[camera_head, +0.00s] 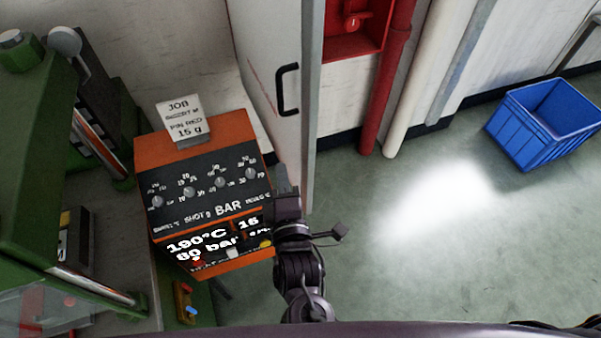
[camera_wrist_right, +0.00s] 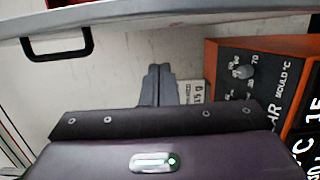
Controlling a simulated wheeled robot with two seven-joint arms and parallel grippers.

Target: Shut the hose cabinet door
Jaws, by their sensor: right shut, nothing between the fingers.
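The hose cabinet (camera_head: 352,45) is red inside and sits on the back wall. Its pale grey door (camera_head: 255,45) stands open, swung out from the wall, with a black handle (camera_head: 287,90) on its left face. In the right wrist view the door (camera_wrist_right: 190,14) crosses the top, with the handle (camera_wrist_right: 58,45) at upper left. My right gripper (camera_head: 282,178) is shut and empty, on the handle side of the door near its lower part. The closed fingers also show in the wrist view (camera_wrist_right: 158,82). I cannot tell whether they touch the door. My left gripper is not in view.
An orange and black control box (camera_head: 205,200) with a job card (camera_head: 182,118) stands close left of my right gripper. Green machinery (camera_head: 45,170) is further left. Red (camera_head: 390,75) and cream (camera_head: 418,80) pipes run beside the cabinet. A blue crate (camera_head: 545,120) stands right; the floor between is clear.

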